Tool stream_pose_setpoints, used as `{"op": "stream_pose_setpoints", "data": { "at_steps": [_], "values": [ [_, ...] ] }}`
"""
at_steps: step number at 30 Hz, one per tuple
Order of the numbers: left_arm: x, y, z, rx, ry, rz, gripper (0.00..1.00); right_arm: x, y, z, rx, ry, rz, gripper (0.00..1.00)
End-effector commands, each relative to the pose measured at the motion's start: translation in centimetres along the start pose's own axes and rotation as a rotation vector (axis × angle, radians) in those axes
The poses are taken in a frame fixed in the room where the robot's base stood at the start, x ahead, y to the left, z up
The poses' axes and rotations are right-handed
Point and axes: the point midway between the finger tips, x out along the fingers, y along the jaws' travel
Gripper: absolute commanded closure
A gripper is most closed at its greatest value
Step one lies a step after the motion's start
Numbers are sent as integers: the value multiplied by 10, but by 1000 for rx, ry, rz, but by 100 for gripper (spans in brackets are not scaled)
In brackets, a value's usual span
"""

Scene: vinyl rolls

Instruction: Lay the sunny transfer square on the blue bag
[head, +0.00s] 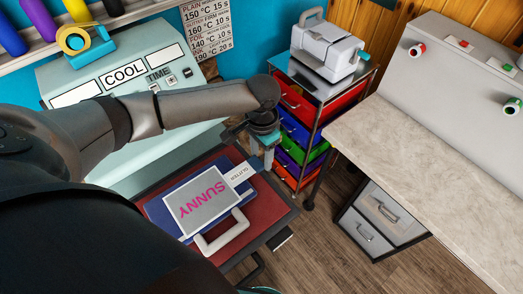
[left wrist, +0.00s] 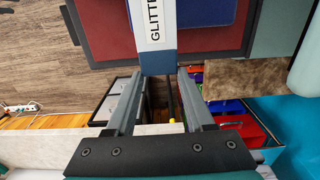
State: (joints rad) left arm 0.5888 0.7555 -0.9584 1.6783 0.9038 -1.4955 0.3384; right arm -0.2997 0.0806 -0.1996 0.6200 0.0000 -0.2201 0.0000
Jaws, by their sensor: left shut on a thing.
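The sunny transfer square (head: 192,217) is a grey sheet with pink "SUNNY" lettering. A pale tab marked "GLITTER" (head: 239,174) sticks out from its upper right corner. The square is over the blue bag (head: 184,178), whose dark blue edges show around it. I cannot tell whether the square touches the bag. My left gripper (head: 268,162) is shut on the tab's blue end; the tab (left wrist: 157,58) also shows between the fingertips in the left wrist view. My right gripper is not in view.
The bag lies on a dark red pad (head: 268,208) of the press, with a pale loop handle (head: 222,234) at the front. A drawer cart (head: 318,85) with a white machine stands behind right. A pale worktop (head: 420,130) is at right. My left arm hides part of the press.

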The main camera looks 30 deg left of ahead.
Motion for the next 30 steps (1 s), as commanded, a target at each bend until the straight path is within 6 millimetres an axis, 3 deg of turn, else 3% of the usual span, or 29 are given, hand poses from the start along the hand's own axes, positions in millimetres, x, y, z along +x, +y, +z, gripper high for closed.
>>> {"op": "stream_pose_setpoints", "data": {
  "at_steps": [19, 30],
  "values": [
    [67, 0, 0, -1, -1, 1, 100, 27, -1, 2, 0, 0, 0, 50],
    [65, -32, -1, -2, 0, -1, 100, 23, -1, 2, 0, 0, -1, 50]
  ]
}}
